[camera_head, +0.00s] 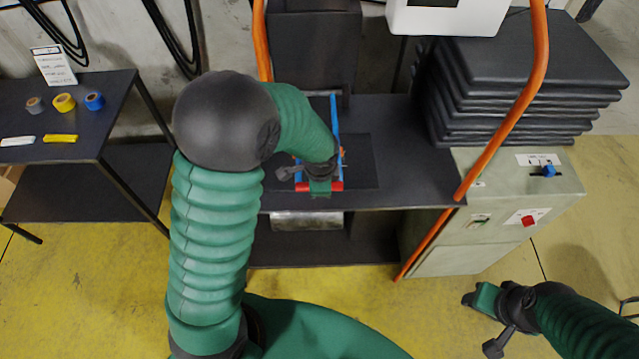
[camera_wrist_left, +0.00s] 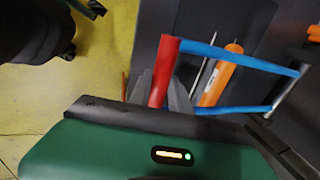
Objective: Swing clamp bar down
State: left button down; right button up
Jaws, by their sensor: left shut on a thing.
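The clamp bar is a blue frame with a red grip (camera_head: 336,187) across its near end. It stands over a dark plate on the work table, and most of it is hidden behind my left arm in the head view. In the left wrist view the red grip (camera_wrist_left: 164,66) lies between the grey fingers of my left gripper (camera_wrist_left: 170,92), which is shut on it. My left gripper also shows in the head view (camera_head: 320,188). My right gripper (camera_head: 470,299) is above the floor at lower right, away from the bar.
An orange cylinder (camera_wrist_left: 220,75) lies beneath the frame. The dark table (camera_head: 415,165) has bare room right of the bar. A side table (camera_head: 70,110) holds tape rolls.

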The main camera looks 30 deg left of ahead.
pick_arm(q)
jog(key=shift+s+d+f+g, duration=0.15)
jog(key=shift+s+f, duration=0.1)
jog(key=shift+f, duration=0.25)
jog(key=shift+s+a+f+g, duration=0.1)
jog(key=shift+s+f+g, duration=0.1)
jog(key=shift+f, duration=0.25)
jog(key=c, duration=1.3)
grip_release()
jog(key=shift+d, duration=0.15)
jog(key=shift+c, duration=0.2)
jog(key=shift+o, duration=0.7)
jog(key=shift+d+r, duration=0.1)
jog(key=shift+r, duration=0.1)
pick_arm(e)
jog(key=shift+w+f, duration=0.2)
pick_arm(q)
jog(key=shift+w+r, duration=0.1)
jog(key=shift+r, duration=0.05)
jog(key=p+v, duration=0.2)
jog(key=v, duration=1.4)
jog(key=shift+s+r, duration=0.25)
jog(key=shift+r, duration=0.05)
pick_arm(e)
jog(key=shift+w+v, duration=0.25)
jog(key=shift+v, duration=0.75)
jog(key=shift+s+r, duration=0.1)
